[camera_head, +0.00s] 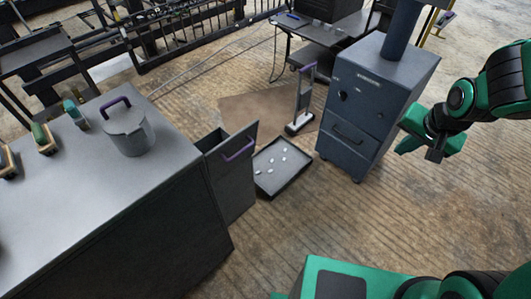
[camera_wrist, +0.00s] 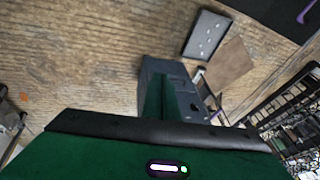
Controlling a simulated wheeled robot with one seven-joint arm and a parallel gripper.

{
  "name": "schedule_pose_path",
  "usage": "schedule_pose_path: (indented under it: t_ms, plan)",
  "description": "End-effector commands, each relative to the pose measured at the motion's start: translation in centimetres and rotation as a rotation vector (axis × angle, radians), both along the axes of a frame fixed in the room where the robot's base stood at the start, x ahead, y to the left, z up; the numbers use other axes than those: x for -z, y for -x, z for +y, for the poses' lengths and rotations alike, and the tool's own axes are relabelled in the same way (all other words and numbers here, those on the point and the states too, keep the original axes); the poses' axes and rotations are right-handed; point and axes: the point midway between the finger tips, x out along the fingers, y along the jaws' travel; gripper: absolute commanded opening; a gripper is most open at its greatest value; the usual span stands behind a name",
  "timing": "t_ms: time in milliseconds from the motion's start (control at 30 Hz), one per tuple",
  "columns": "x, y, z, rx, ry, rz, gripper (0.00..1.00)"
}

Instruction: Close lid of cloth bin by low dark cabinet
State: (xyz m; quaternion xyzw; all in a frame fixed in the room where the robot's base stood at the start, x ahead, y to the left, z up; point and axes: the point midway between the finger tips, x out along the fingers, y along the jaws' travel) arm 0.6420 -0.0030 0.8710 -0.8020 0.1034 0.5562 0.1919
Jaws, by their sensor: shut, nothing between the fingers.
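A grey cylindrical container (camera_head: 128,133) with a purple handle on top stands on the low dark cabinet (camera_head: 85,190) at the left; its top looks covered. At the cabinet's right end, a dark open compartment shows with its front panel (camera_head: 230,180) out, bearing a purple handle (camera_head: 238,150). I cannot tell which of these is the cloth bin. In the wrist view a purple handle (camera_wrist: 306,12) shows on a dark surface at the top right. My gripper (camera_head: 435,156) is shut and empty, in the air at the right, far from the cabinet.
A dark blue wheeled unit (camera_head: 365,105) stands between my gripper and the cabinet. A shallow tray (camera_head: 297,168) with several small white pieces and an upright stand with a purple top (camera_head: 306,95) are on the floor. Bare wooden floor lies in front.

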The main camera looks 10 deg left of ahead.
Motion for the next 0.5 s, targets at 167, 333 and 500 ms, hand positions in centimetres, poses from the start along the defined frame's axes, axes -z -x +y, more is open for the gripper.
schedule_pose_path:
  t_ms: [167, 333, 500]
  plan:
    - [4.0, -1.7, 10.5, -0.046, -0.154, -0.063, 0.0]
    - [7.0, -0.5, 20.4, -0.055, -0.345, -0.083, 0.0]
    - [9.2, 2.4, 28.4, -0.036, -0.53, -0.061, 0.0]
